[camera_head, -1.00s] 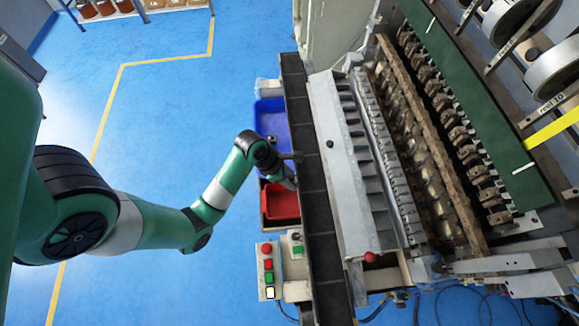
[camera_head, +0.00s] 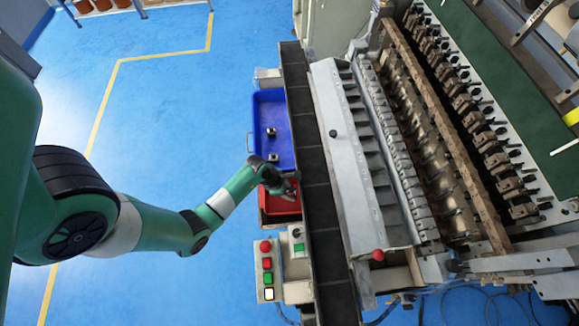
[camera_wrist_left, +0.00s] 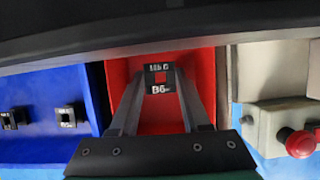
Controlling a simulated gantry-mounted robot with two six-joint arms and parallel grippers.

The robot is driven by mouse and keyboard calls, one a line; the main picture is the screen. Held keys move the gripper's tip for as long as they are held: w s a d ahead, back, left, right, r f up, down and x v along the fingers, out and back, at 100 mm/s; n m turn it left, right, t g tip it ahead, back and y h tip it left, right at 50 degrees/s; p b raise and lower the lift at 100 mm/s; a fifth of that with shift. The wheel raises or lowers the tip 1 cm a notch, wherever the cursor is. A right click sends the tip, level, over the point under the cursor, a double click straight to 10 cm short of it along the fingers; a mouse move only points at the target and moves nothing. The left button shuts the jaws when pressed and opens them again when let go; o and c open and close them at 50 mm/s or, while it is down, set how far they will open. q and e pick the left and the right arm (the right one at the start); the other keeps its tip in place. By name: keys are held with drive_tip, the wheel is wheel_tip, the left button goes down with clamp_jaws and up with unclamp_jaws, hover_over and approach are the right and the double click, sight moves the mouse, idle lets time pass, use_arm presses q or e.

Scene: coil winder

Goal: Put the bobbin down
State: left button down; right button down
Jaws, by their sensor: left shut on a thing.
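A small dark bobbin with a white-lettered label and a red square (camera_wrist_left: 160,78) sits between the fingers of my left gripper (camera_wrist_left: 160,92) in the left wrist view. The fingers are shut on it. Behind it is the red tray (camera_wrist_left: 118,72), and the bobbin appears over it; I cannot tell its height. In the head view my left gripper (camera_head: 292,186) is over the red tray (camera_head: 282,205), close to the dark rail, and the bobbin cannot be made out there. My right gripper is in neither view.
A blue tray (camera_head: 270,105) beyond the red one holds dark bobbins (camera_head: 271,132). A dark rail (camera_head: 312,180) of the winding machine runs along the trays' right side. A button box (camera_head: 267,270) stands nearer. Blue floor is open at left.

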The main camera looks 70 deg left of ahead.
use_arm(q)
drive_tip(key=shift+f+b, duration=0.9)
drive_tip(key=shift+f, duration=1.15)
drive_tip(key=shift+f, duration=0.2)
drive_tip(key=shift+c, duration=1.8)
unclamp_jaws()
drive_tip(key=shift+s+f, duration=0.1)
drive_tip(key=shift+s, duration=0.05)
drive_tip(key=shift+f, duration=0.1)
drive_tip(key=shift+s, duration=0.1)
